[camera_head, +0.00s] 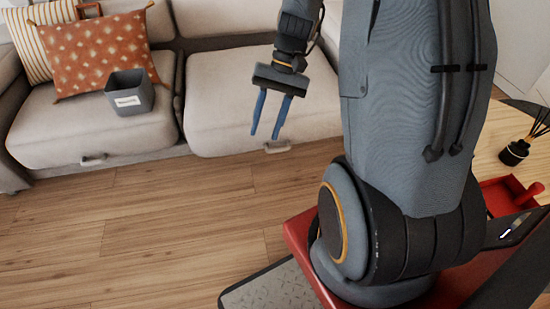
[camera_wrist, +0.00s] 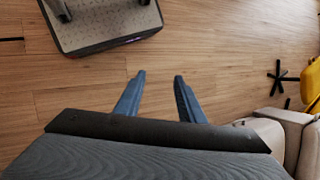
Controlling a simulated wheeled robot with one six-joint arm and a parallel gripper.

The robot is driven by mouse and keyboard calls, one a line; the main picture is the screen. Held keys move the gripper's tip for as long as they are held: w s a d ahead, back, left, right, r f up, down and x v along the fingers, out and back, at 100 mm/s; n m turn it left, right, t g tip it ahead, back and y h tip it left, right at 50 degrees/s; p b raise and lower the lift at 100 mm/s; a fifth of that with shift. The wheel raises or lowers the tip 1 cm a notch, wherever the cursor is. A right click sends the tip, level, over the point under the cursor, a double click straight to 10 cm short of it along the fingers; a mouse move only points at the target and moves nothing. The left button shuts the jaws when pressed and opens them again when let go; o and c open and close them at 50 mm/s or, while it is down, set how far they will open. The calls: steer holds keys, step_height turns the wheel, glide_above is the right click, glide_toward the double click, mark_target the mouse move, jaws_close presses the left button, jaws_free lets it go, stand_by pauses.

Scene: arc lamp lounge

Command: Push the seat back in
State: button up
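A beige sofa has two seats with a handle on the front of each. The right seat (camera_head: 225,110) appears to stick out a little farther than the left seat (camera_head: 60,128), and a dark gap shows along its back. Its handle (camera_head: 278,148) is low on its front face. My gripper (camera_head: 264,135) is open and empty, its two blue fingers pointing down in front of the right seat, just above and left of the handle in the picture. In the wrist view my gripper (camera_wrist: 160,76) has only floor between its fingers. The handle is not visible there.
A grey bin (camera_head: 130,95) and a patterned orange cushion (camera_head: 98,50) are on the left seat. A round table (camera_head: 492,145) with a reed diffuser (camera_head: 514,152) stands at right. The wood floor (camera_head: 150,230) before the sofa is clear. A yellow object (camera_wrist: 312,80) is at the wrist view's right edge.

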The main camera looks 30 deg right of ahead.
steer(key=w+d+f+m+t+y+b, duration=0.1)
steer(key=w+d+f+m+y+b, duration=0.2)
steer(key=f, duration=0.4)
steer(key=w+d+f+t+y+b, duration=0.1)
steer(key=w+d+f+t+b, duration=0.15)
steer(key=w+f+b, duration=0.45)
steer(key=w+d+f+m+t+y+b, duration=0.1)
steer(key=w+d+f+m+y+b, duration=0.2)
steer(key=f, duration=0.5)
steer(key=m+t+b, duration=0.3)
steer(key=t+b, duration=0.4)
steer(key=b, duration=0.3)
glide_toward(283, 150)
steer(key=shift+y, duration=0.3)
steer(key=x, duration=0.4)
steer(key=shift+w+a+f, duration=0.2)
steer(key=shift+w+f, duration=0.15)
steer(key=b+x, duration=0.2)
steer(key=x, duration=0.5)
steer(key=shift+w+a, duration=0.15)
steer(key=shift+a, duration=0.1)
jaws_close()
